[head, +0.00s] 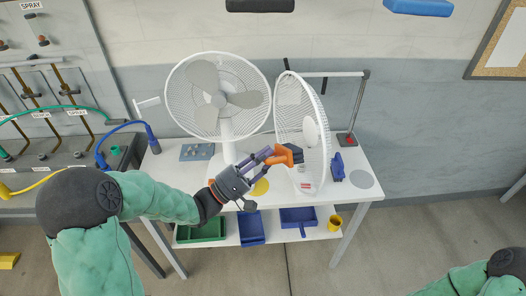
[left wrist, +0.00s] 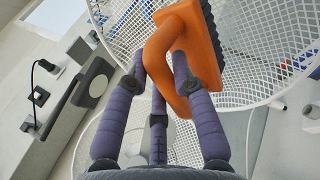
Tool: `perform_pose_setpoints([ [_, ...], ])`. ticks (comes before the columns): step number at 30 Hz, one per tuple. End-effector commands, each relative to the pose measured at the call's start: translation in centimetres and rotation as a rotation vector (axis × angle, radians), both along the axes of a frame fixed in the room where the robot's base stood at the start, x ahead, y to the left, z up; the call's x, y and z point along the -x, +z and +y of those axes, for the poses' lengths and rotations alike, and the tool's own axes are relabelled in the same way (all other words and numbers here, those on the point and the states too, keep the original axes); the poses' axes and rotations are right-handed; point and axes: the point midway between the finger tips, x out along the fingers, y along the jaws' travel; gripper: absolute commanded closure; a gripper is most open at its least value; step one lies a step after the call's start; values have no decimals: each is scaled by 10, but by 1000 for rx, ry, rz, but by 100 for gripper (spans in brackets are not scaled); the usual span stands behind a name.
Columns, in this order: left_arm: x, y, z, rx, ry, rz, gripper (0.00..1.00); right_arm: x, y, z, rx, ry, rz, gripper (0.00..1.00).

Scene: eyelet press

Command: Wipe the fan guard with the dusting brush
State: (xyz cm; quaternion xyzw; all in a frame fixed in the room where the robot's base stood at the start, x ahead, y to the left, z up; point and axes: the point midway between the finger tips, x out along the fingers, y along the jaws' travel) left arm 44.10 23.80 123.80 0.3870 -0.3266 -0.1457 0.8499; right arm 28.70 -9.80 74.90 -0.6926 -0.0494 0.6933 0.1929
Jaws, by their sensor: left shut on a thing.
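The fan guard (head: 318,151) is a white round wire grille standing upright, tilted, on the right of the table, beside the white fan (head: 218,98). The dusting brush (head: 288,154) has an orange handle and dark bristles. My left gripper (head: 268,157) is shut on the brush's orange handle, with the bristles facing the guard's inner side. In the left wrist view the orange brush (left wrist: 197,45) sits between the purple fingers, its dark bristles at the guard's mesh (left wrist: 250,60); I cannot tell whether they touch. My right gripper is out of view; only part of that arm shows.
The white table (head: 350,165) holds a grey-blue plate (head: 197,152), a blue clamp-like item (head: 338,166) and a grey disc (head: 361,179). Below are a green tray (head: 202,230), blue bins (head: 251,228) and a yellow cup (head: 335,222). A thin stand (head: 358,108) rises behind the guard.

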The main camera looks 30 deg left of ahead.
Motion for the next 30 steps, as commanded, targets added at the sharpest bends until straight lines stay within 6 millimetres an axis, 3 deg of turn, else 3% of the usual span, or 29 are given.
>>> perform_pose_setpoints([
  [10, 5, 0, -6, 1, 0, -1, 100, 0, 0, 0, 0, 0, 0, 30],
  [30, -24, 0, 21, 0, 0, 0, 100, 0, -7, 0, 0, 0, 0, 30],
])
